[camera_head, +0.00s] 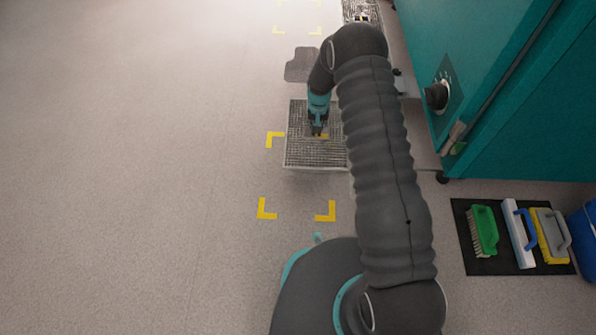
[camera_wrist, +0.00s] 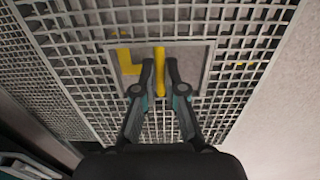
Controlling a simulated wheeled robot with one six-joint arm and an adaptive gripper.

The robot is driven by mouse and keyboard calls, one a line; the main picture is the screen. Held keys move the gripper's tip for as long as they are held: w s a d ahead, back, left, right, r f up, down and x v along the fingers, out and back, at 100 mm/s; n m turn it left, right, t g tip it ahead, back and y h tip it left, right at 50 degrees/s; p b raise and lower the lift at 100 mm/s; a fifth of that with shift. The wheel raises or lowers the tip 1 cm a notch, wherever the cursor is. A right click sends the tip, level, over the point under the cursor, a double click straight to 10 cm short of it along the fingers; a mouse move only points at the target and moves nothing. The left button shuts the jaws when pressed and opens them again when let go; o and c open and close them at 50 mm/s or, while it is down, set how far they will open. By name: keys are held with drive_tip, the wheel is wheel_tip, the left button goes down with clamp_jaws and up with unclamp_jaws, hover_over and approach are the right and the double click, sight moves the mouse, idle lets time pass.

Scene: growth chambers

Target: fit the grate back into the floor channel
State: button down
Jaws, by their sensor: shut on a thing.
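The grate (camera_head: 300,152) is a grey metal grid with a rectangular opening, seen under my gripper (camera_head: 318,132) in the head view. In the wrist view the grate (camera_wrist: 215,100) fills most of the picture. My gripper (camera_wrist: 159,78) is shut on a yellow bar (camera_wrist: 159,56) in the opening, which looks like its handle. A yellow floor mark (camera_wrist: 128,66) shows through the opening, so this part of the grate is over the floor. I cannot tell how high it is. The floor channel is mostly hidden by my arm in the head view.
Another grid (camera_head: 364,11) lies at the top, beside the teal chamber (camera_head: 530,110). Yellow corner marks (camera_head: 266,210) lie on open floor at left. A dark grey patch (camera_head: 300,65) lies beyond the grate. Brushes stand on a black mat (camera_head: 484,265) at right.

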sight(336, 102)
drive_tip(key=shift+w+d+b, duration=0.1)
drive_tip(key=shift+w+d, duration=1.25)
drive_tip(key=shift+w, duration=1.1)
drive_tip(key=shift+w+d+b, duration=0.1)
drive_tip(key=shift+w+d, duration=1.2)
drive_tip(key=shift+w, duration=1.1)
drive_tip(key=shift+w+d+b, duration=0.1)
drive_tip(key=shift+w+d, duration=1.25)
drive_tip(key=shift+w, duration=1.1)
drive_tip(key=shift+r, duration=0.1)
drive_tip(key=shift+d, duration=0.1)
